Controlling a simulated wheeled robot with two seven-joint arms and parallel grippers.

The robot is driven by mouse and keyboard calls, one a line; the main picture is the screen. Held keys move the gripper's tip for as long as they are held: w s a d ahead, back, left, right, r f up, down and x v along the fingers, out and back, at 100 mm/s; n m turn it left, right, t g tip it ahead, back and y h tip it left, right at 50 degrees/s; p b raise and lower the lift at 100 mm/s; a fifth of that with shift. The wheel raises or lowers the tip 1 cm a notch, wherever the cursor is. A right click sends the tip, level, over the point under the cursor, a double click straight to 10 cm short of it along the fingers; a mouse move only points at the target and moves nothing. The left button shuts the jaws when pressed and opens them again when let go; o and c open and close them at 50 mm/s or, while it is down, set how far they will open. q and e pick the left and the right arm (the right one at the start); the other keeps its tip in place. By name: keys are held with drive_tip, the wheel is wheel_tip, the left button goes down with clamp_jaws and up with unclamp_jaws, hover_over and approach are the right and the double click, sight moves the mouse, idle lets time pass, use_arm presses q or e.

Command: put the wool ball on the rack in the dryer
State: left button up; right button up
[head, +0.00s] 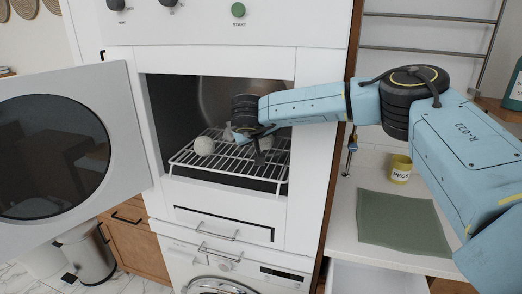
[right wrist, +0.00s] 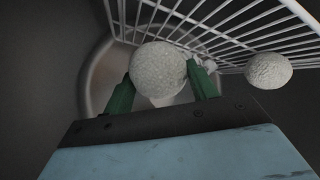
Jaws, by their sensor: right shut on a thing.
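A pale grey wool ball (right wrist: 158,70) sits between the two green fingers of my right gripper (right wrist: 160,88) in the right wrist view, and the gripper is shut on it. In the head view my right gripper (head: 254,140) reaches into the open dryer, over the white wire rack (head: 225,172); its arm and fingers largely hide the held ball there. A second pale ball (head: 204,146) rests at the rack's left side; it also shows in the right wrist view (right wrist: 268,70). Whether the held ball touches the rack I cannot tell. My left gripper is not in view.
The dryer's round-windowed door (head: 125,130) stands open to the left. A small pale thing (head: 228,132) is near the back of the rack, partly hidden. On the right counter are a green cloth (head: 402,222) and a yellow-labelled pot (head: 400,170). An open drawer lies below.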

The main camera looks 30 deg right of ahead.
drive_tip(key=shift+w+d+f+p, duration=0.1)
drive_tip(key=shift+f+p, duration=0.05)
drive_tip(key=shift+f, duration=1.15)
drive_tip(key=shift+d+f+p, duration=0.1)
drive_tip(key=shift+f+p, duration=0.05)
drive_tip(key=shift+f, duration=1.15)
drive_tip(key=shift+f, duration=0.1)
drive_tip(key=o, duration=1)
drive_tip(key=shift+c, duration=0.2)
drive_tip(key=shift+a+r, duration=0.1)
drive_tip(key=shift+r, duration=0.1)
drive_tip(key=v, duration=1.2)
drive_tip(key=shift+b, duration=0.35)
drive_tip(key=shift+f, duration=0.15)
